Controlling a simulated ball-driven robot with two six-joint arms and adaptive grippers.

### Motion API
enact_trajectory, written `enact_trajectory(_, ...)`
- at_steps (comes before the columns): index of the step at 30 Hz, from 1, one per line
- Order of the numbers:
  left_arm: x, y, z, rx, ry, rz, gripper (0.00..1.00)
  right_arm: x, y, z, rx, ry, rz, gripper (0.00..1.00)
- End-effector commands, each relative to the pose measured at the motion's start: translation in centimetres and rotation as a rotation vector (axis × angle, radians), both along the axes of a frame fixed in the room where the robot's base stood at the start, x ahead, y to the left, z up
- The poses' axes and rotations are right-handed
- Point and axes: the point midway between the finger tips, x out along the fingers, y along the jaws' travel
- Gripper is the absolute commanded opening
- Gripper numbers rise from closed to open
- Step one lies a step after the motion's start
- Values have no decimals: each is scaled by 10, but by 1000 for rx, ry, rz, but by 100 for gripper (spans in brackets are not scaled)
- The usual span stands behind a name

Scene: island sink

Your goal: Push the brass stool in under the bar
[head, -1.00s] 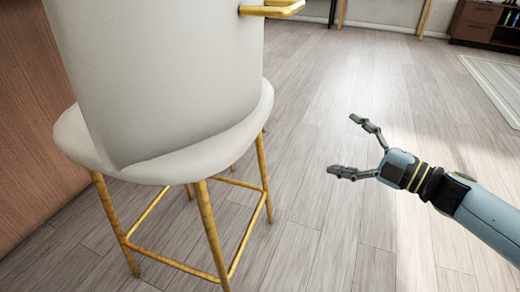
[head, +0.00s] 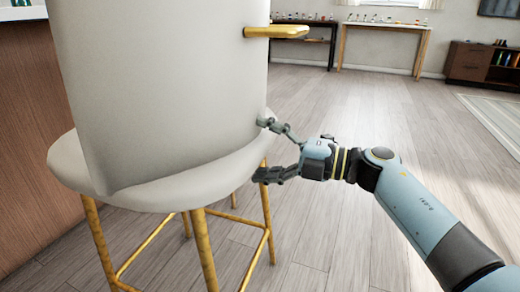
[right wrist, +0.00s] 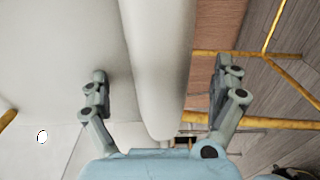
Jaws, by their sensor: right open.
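The brass stool (head: 160,90) stands upright in the head view, with a pale grey-white back and seat and brass legs with a foot rail. A brass handle bar (head: 276,32) sticks out to the right of its back. The brown wooden bar (head: 28,150) is at the left edge, beyond the stool. My right gripper (head: 264,149) is open at the right side of the stool, near where back and seat meet. In the right wrist view a pale rounded edge of the stool (right wrist: 160,60) lies between the spread fingers; I cannot tell whether they touch it. My left gripper is not in view.
The wood floor (head: 340,110) right of the stool is clear. Far tables (head: 385,26) with small items and a dark brown cabinet (head: 474,62) stand at the back wall. A pale rug (head: 497,115) lies at the right.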

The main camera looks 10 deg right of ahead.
Motion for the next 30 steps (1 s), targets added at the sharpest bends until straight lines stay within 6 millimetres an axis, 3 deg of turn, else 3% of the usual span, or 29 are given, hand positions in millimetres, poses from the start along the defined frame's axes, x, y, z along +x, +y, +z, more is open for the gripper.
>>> enact_trajectory(6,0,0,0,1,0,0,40,9,16,0,1,1,0,96)
enact_trajectory(14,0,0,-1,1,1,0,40,10,17,-1,0,1,-1,96)
enact_trajectory(30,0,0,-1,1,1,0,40,10,16,-1,-1,2,-1,26)
